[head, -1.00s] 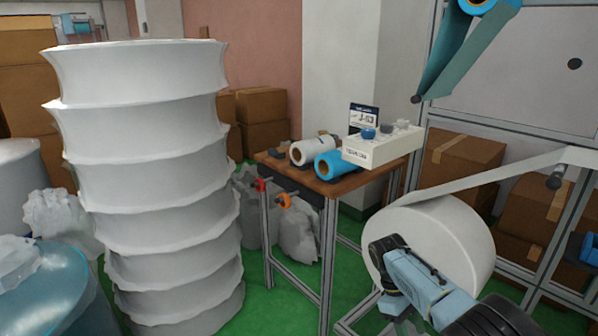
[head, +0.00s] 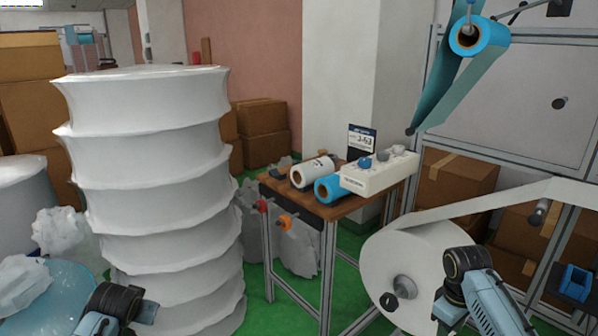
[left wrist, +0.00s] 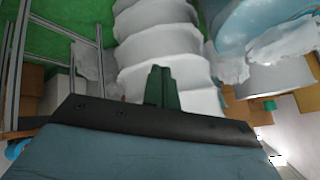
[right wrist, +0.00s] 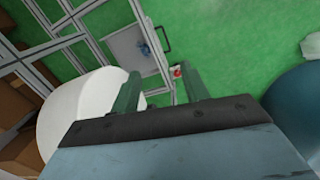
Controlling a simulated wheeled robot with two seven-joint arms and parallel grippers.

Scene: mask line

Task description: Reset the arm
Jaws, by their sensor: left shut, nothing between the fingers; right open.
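My left gripper (left wrist: 160,86) has its green fingers together in the left wrist view, with nothing between them.
The tall white stack (head: 150,165) stands at left. A wooden table (head: 345,206) holds a white roll (head: 314,171), a blue roll (head: 328,188) and a white control box (head: 378,175). A large white roll (head: 412,255) and a machine frame stand at right. Cartons (head: 262,130) are behind.

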